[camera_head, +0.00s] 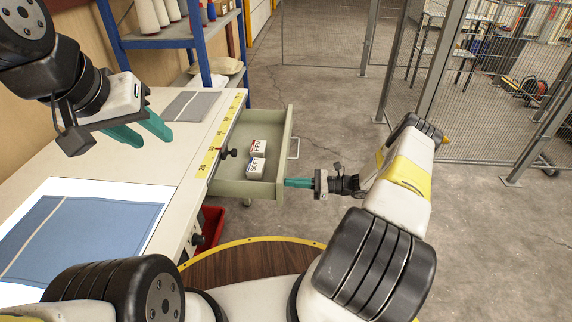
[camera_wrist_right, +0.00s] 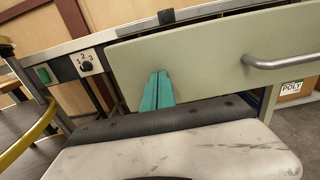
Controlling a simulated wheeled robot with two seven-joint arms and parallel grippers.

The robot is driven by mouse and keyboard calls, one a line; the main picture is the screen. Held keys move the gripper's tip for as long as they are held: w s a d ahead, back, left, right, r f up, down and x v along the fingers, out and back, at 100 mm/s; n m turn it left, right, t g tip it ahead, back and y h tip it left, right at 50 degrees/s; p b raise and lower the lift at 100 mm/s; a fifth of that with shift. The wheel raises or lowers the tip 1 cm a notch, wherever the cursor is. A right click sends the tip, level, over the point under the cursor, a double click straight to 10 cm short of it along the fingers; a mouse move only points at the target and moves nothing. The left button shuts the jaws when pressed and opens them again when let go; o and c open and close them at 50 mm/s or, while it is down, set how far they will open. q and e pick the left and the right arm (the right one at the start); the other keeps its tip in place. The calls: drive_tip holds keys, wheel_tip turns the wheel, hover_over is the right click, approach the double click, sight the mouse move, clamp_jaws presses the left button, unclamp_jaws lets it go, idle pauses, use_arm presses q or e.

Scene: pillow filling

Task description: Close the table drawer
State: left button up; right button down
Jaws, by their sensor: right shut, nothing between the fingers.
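The table drawer (camera_head: 277,158) is pulled out from the right side of the table (camera_head: 190,140). Its front panel (camera_wrist_right: 205,58) faces me in the right wrist view, with a metal handle (camera_wrist_right: 283,61).
A blue folded cloth (camera_head: 85,235) lies on a lit panel on the table, and a grey cloth (camera_head: 190,105) lies farther back. A red bin (camera_head: 211,226) is under the drawer. A blue shelf rack (camera_head: 190,40) stands behind. The floor right of the drawer is clear up to the wire fence (camera_head: 500,60).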

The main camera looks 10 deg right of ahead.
drive_tip(key=x, duration=2.8)
drive_tip(key=shift+a+f, duration=0.15)
drive_tip(key=shift+a, duration=0.05)
drive_tip(key=shift+w+a, duration=0.15)
drive_tip(key=shift+a, duration=0.15)
